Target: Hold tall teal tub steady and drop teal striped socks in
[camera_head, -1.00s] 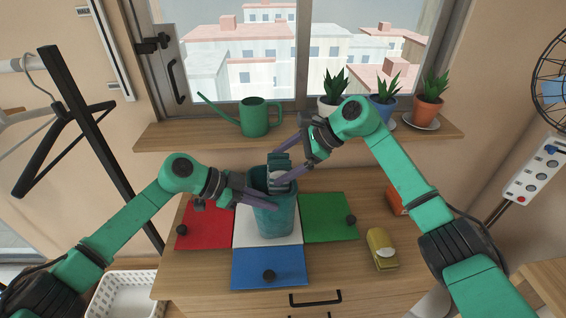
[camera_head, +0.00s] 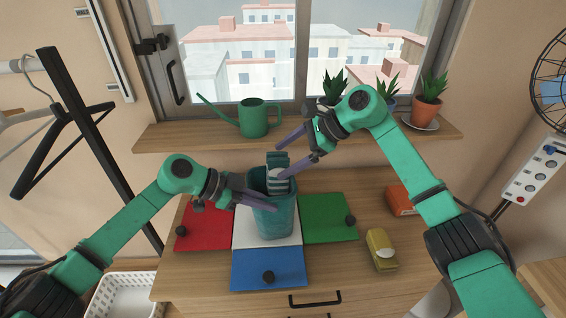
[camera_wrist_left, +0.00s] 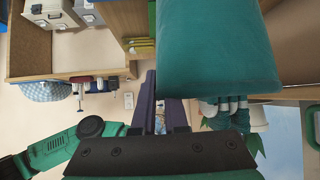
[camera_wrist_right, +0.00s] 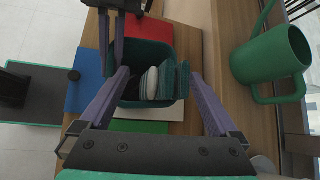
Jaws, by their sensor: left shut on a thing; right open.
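The tall teal tub (camera_head: 273,220) stands upright on the white square in the middle of the table. The teal striped socks (camera_head: 277,172) stick up out of its mouth; in the right wrist view the socks (camera_wrist_right: 160,82) lie inside the rim of the tub (camera_wrist_right: 150,50), against one side. My left gripper (camera_head: 262,203) is shut on the tub's wall, and the tub (camera_wrist_left: 215,50) fills the top of the left wrist view. My right gripper (camera_head: 298,157) is open and empty, just above and right of the socks, apart from them.
Red (camera_head: 205,228), blue (camera_head: 262,270) and green (camera_head: 325,217) squares with black knobs surround the tub. A yellow pack (camera_head: 381,250) and an orange box (camera_head: 401,199) lie at right. A watering can (camera_head: 255,118) and potted plants (camera_head: 429,100) stand on the sill behind.

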